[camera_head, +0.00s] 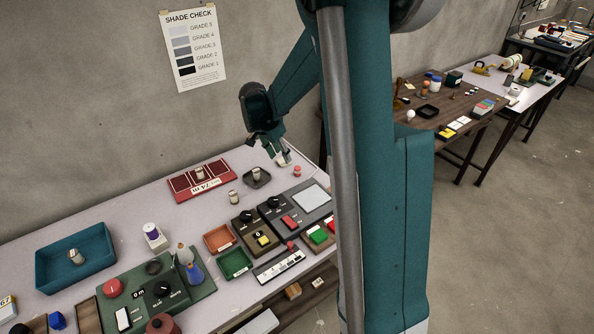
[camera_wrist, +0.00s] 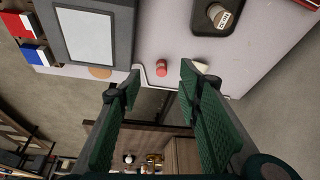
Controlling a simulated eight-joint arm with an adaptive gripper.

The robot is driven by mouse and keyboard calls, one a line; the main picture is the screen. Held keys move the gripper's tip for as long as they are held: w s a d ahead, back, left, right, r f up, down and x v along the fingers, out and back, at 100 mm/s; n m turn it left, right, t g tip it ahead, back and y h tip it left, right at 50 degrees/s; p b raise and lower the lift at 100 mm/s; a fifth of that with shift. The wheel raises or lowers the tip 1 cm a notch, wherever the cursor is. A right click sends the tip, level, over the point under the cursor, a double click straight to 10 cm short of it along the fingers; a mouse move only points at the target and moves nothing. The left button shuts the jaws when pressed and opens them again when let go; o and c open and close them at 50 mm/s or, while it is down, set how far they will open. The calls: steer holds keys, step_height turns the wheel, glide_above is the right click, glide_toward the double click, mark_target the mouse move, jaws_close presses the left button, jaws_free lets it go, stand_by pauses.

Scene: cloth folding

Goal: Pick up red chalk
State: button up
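A small red cylinder, which looks like the red chalk (camera_head: 297,171), stands on the pale table at its right end, near the edge. It also shows in the wrist view (camera_wrist: 161,68), between and beyond the fingertips. My gripper (camera_head: 282,158) is above the table, up and left of the red piece in the head view. In the wrist view my gripper (camera_wrist: 160,80) has its two green-padded fingers wide apart with nothing between them. A pale piece (camera_wrist: 201,66) is partly hidden behind the right fingertip.
A dark tray (camera_head: 257,178) holding a labelled jar (camera_head: 256,173) stands left of the red piece. A control panel with a grey screen (camera_head: 312,198) lies nearer the front. A red tray (camera_head: 201,180) is farther left. The table edge is close to the red piece.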

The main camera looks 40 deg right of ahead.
mark_target(297, 168)
steer(key=w+d+f+m+g+p, duration=0.1)
steer(key=w+d+f+m, duration=0.2)
steer(key=d+f, duration=0.4)
steer(key=shift+f+h+p, duration=0.25)
steer(key=shift+h+p, duration=0.05)
steer(key=shift+x, duration=1.25)
steer(key=shift+b+x, duration=0.9)
steer(key=shift+x, duration=1.7)
steer(key=shift+s, duration=0.1)
steer(key=c, duration=1)
